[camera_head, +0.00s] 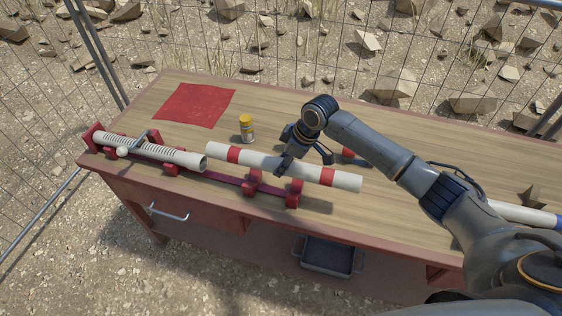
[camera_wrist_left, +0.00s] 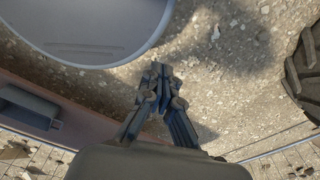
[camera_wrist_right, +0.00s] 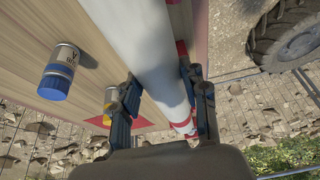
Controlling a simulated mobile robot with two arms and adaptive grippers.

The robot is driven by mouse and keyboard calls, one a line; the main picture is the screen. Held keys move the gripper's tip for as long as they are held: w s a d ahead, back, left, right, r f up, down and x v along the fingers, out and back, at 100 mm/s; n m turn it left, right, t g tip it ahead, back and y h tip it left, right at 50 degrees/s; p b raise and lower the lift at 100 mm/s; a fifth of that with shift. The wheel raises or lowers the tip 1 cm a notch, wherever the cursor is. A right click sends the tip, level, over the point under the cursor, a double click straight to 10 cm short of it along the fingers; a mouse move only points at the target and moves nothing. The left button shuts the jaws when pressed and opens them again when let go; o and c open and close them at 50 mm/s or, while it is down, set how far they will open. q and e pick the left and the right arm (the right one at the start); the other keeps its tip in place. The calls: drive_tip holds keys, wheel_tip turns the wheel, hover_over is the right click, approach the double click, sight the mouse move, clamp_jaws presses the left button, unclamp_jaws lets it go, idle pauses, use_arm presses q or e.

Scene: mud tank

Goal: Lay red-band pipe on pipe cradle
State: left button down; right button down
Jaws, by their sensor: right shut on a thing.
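The red-band pipe (camera_head: 325,174) is white with a red band near each end. It lies lengthwise along the right part of the red pipe cradle (camera_head: 253,182), over its supports; I cannot tell if it touches them. My right gripper (camera_head: 288,163) is shut on the pipe between its bands. In the right wrist view the pipe (camera_wrist_right: 145,45) runs between the two fingers. A grey threaded pipe (camera_head: 170,152) sits in the left part of the cradle, its end close to the red-band pipe's left end. My left gripper (camera_wrist_left: 160,70) is shut and empty, away from the table.
A yellow-capped jar (camera_head: 247,128) stands just behind the pipe. A red cloth (camera_head: 197,105) lies at the back left. A white pipe with a blue end (camera_head: 525,214) and a stone (camera_head: 533,196) are at the right. A grey bin (camera_head: 328,256) is below the tabletop.

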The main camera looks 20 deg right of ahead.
drive_tip(key=f+b, duration=0.4)
drive_tip(key=shift+a+f+b, duration=0.3)
drive_tip(key=shift+f+b, duration=0.05)
drive_tip(key=shift+f, duration=1)
drive_tip(key=shift+f, duration=0.45)
drive_tip(key=c, duration=0.6)
unclamp_jaws()
drive_tip(key=shift+c, duration=0.2)
